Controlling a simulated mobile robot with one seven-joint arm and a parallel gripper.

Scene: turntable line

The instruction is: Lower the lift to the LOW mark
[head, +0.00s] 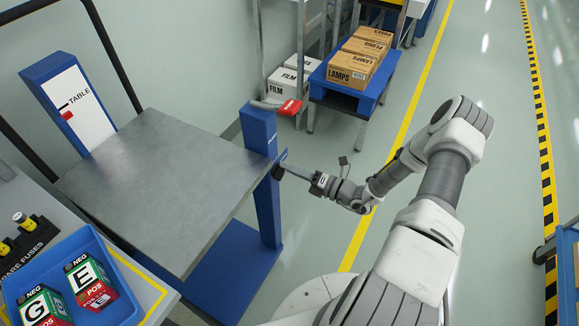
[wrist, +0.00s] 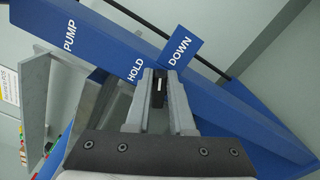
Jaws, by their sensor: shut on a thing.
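The lift (head: 160,180) has a flat, bare grey top over a blue base. A blue post with a white scale (head: 72,100) marked TABLE stands at its far left, with a red pointer (head: 67,115) near a short black mark; finer writing is too small to read. A blue column (head: 262,135) stands at its right edge. In the wrist view the column carries the labels PUMP, HOLD and DOWN (wrist: 180,50). My gripper (head: 281,170) is at this column, shut on a small dark lever (wrist: 158,88) near HOLD and DOWN. The lever's exact setting is unclear.
A red-ended handle (head: 290,107) sticks out at the column's top. A blue tray (head: 88,240) with cells stands at front left. Boxes (head: 352,68) sit on a blue rack behind.

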